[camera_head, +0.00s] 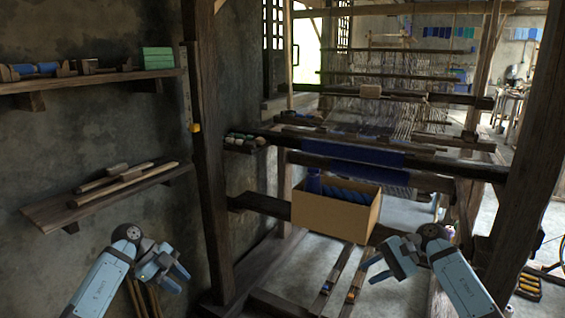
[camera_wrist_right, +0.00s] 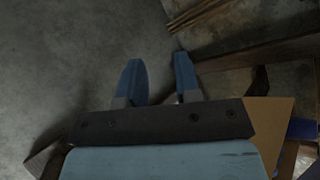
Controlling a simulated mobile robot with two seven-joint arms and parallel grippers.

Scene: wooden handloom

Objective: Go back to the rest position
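My left gripper (camera_head: 178,278) is at the lower left of the head view, in front of the wall, with its two fingers apart and nothing between them. My right gripper (camera_head: 372,269) is at the lower right, just below and to the right of the cardboard box (camera_head: 331,217). Its fingers are also apart and empty. The right wrist view shows the same open fingers (camera_wrist_right: 158,80) over grey floor, with a corner of a tan box at the right edge. The wooden loom (camera_head: 420,164) stands behind, with dark blue cloth on its beam.
The box holds blue items and sits on a loom board. A wooden post (camera_head: 207,170) stands between my left gripper and the loom. A lower shelf (camera_head: 105,197) with sticks and an upper shelf (camera_head: 100,78) are on the left wall. Another post (camera_head: 525,165) rises at right.

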